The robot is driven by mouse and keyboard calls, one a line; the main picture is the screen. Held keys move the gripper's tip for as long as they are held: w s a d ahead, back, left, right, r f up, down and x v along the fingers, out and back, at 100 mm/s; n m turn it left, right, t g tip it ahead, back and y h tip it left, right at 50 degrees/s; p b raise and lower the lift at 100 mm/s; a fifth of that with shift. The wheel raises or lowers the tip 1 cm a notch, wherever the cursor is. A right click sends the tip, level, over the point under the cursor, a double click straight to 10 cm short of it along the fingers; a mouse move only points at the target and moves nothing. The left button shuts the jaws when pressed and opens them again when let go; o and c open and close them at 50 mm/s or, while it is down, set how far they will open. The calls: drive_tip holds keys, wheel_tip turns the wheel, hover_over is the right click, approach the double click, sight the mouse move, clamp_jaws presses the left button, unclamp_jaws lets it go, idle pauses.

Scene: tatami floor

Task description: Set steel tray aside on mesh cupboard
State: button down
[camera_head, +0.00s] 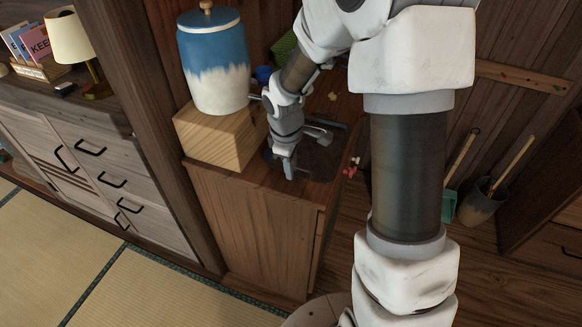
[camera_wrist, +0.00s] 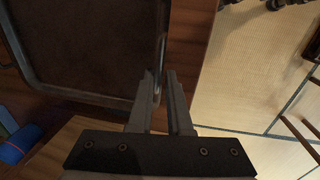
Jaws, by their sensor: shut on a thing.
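The steel tray (camera_head: 322,160), dark with a brownish inner surface, lies on a wooden cabinet top, partly hidden by my arm. In the wrist view the tray (camera_wrist: 90,40) shows its grey raised rim and rounded corner at upper left. My gripper (camera_head: 289,168) points down at the tray's near edge. In the wrist view my gripper (camera_wrist: 162,78) has its fingers on either side of the rim, shut on it. The tray looks flat on the top or very close to it. I cannot make out a mesh cupboard.
A blue and white lidded jar (camera_head: 215,62) stands on a wooden block (camera_head: 215,135) just left of my gripper. A blue rolled item (camera_wrist: 18,146) lies near the tray. Small items lie behind it. Tatami floor (camera_head: 130,290) is clear at lower left.

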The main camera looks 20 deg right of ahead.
drive_tip(key=shift+f, duration=0.15)
drive_tip(key=c, duration=0.8)
unclamp_jaws()
drive_tip(key=shift+c, duration=0.2)
wheel_tip(320, 180, up, 12)
drive_tip(key=s+a+f+p, duration=0.1)
drive_tip(key=p, duration=0.2)
drive_tip(key=s+r+m+t, duration=0.2)
drive_tip(key=s+r+m, duration=0.3)
drive_tip(key=s+r, duration=0.2)
drive_tip(key=s+d+r+m+t+y, duration=0.1)
drive_tip(key=s+r+m, duration=0.4)
drive_tip(key=s, duration=0.7)
wheel_tip(320, 180, up, 2)
drive_tip(key=shift+s+r+m+t, duration=0.2)
drive_tip(key=shift+m+t, duration=0.2)
drive_tip(key=shift+t, duration=0.2)
drive_tip(key=shift+r, duration=0.1)
